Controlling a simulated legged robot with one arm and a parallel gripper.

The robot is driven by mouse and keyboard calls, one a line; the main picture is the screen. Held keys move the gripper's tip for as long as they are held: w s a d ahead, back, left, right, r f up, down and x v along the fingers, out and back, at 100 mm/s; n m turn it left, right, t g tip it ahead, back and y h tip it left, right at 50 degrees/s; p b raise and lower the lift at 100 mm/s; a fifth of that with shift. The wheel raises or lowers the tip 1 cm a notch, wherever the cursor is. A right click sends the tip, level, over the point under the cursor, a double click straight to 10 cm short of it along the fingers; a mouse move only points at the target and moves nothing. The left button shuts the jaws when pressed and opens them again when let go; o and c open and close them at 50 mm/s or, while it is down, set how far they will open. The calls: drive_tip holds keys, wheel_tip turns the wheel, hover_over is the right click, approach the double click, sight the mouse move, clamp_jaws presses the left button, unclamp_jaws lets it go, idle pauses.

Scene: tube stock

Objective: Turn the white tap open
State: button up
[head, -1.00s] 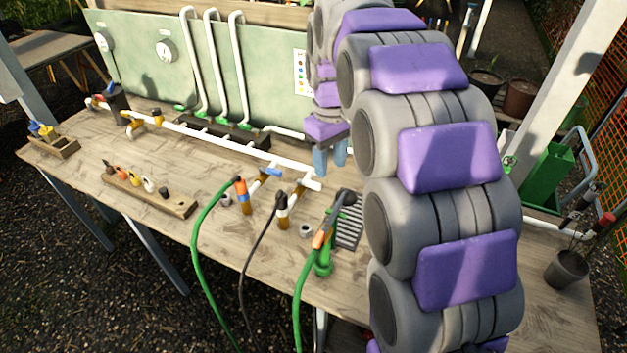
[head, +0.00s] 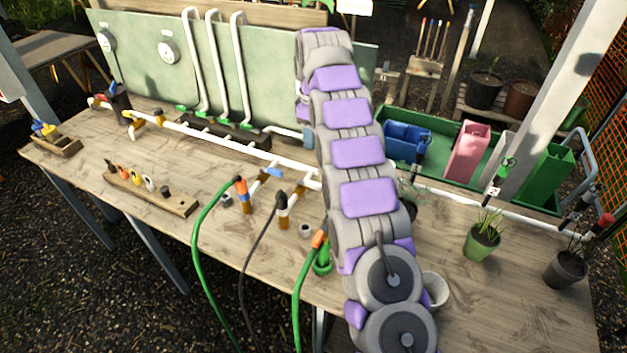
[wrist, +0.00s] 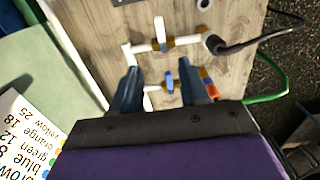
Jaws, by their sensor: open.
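The white tap (wrist: 160,34) shows in the wrist view as a white lever lying across a short white pipe, beyond my fingertips. In the head view its branch is near the pipe's right end, but the lever is hard to make out against the white pipe. My gripper (wrist: 160,70) is open and empty, its two blue-grey fingers spread and apart from the white tap. A blue tap (wrist: 169,80) shows between the fingers; it also shows in the head view (head: 273,172). In the head view my arm hides most of the gripper.
A black hose (wrist: 235,46) leaves the white tap's branch. An orange-collared green hose (head: 205,215) is beside it. A green panel (head: 140,65) with gauges and upright pipes stands behind. A wooden rack (head: 150,195) lies on the bench. Blue and pink bins (head: 468,150) stand at the right.

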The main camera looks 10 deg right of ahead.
sight(314, 182)
wheel_tip(314, 182, down, 17)
drive_tip(key=b, duration=0.4)
drive_tip(key=shift+f, duration=0.2)
clamp_jaws()
idle(0.4)
idle(0.4)
